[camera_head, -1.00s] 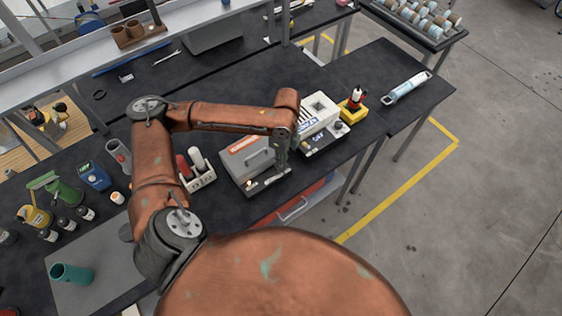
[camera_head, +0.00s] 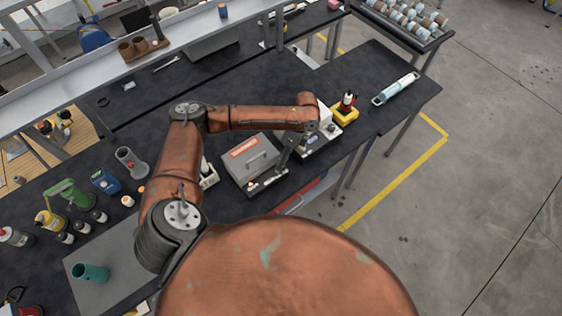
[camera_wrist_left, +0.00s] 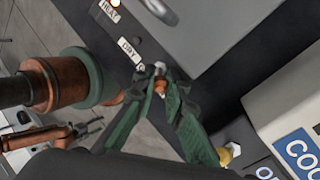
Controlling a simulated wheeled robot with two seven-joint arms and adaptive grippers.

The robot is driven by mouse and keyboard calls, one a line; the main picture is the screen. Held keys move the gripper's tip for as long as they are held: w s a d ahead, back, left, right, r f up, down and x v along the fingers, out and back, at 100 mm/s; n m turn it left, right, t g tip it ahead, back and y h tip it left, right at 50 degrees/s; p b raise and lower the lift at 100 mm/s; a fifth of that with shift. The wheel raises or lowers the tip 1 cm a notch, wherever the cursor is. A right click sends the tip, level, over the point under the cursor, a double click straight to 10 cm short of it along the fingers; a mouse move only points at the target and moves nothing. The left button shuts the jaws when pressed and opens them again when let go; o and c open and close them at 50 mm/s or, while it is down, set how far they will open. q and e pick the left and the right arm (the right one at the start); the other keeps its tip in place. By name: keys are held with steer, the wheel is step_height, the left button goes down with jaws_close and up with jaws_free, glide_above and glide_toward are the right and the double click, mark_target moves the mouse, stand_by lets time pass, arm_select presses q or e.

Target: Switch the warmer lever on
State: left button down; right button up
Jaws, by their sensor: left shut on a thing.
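The warmer (camera_head: 248,157) is a grey box with a handle and an orange label, standing on the dark bench. Along its front runs a dark panel, which in the wrist view (camera_wrist_left: 100,32) carries the labels HEAT and DRY. My left gripper (camera_head: 279,171) reaches down at the right part of this panel. In the wrist view its green-grey fingers (camera_wrist_left: 160,82) are closed around a small lever (camera_wrist_left: 160,67) beside the DRY label. The fingers hide most of the lever. A small lamp (camera_wrist_left: 115,3) glows near the HEAT label.
A white unit (camera_head: 318,137) with a dark base stands close on the warmer's right; its blue label (camera_wrist_left: 298,150) shows in the wrist view. A yellow holder (camera_head: 344,114) stands beyond it. Bottles (camera_head: 98,216) crowd the bench's left.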

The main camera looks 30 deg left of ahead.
arm_select(q)
steer(key=c, duration=2)
jaws_free()
steer(key=shift+o, duration=0.2)
